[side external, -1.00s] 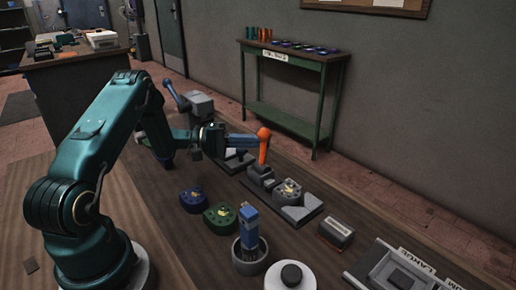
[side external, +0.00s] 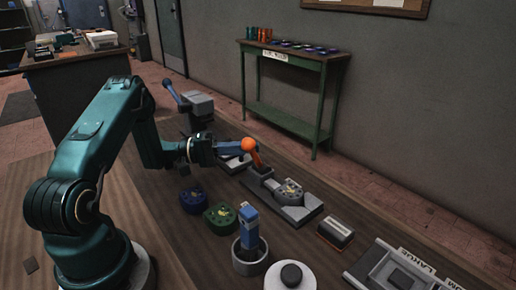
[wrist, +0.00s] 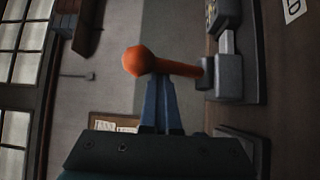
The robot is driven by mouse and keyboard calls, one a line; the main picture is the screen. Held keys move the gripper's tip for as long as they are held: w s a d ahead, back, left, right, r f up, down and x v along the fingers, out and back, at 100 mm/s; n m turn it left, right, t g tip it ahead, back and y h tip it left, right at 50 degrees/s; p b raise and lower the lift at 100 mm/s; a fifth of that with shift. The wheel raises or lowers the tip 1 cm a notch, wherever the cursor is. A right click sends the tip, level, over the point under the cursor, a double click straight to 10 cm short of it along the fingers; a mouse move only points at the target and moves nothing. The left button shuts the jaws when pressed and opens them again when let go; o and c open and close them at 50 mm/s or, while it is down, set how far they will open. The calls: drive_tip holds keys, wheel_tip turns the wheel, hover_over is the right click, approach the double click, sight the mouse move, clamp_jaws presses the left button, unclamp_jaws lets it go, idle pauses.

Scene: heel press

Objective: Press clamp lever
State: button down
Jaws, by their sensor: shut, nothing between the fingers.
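The clamp lever (side external: 252,151) is an orange arm with a round ball end, hinged on a grey clamp block (side external: 262,178). It leans to the left, towards my arm, in the side view. My gripper (side external: 240,147) has blue fingers and is shut, with its tips at the ball end of the lever. In the wrist view the shut fingertips (wrist: 158,80) are at the lever (wrist: 165,65) just beside its ball; I cannot tell for sure that they touch. A heel-shaped grey piece with a yellowish mark (side external: 291,189) sits in the fixture beside the clamp block.
A blue piece (side external: 193,199) and a green piece (side external: 220,218) lie on the bench in front of the fixture. A small box (side external: 336,233) lies right of the fixture.

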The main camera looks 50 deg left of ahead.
drive_tip(key=shift+d+f, duration=0.1)
idle(0.3)
drive_tip(key=w, duration=0.1)
drive_tip(key=w+r, duration=0.1)
drive_tip(key=w, duration=0.1)
drive_tip(key=shift+a+r, duration=0.25)
drive_tip(key=shift+a, duration=0.15)
drive_tip(key=s+a+f, duration=0.1)
drive_tip(key=s+a, duration=0.1)
drive_tip(key=s+a+f, duration=0.1)
drive_tip(key=s+a, duration=0.1)
drive_tip(key=s+a+f, duration=0.1)
drive_tip(key=s+a, duration=0.1)
drive_tip(key=shift+s+a, duration=0.2)
drive_tip(key=shift+a, duration=0.15)
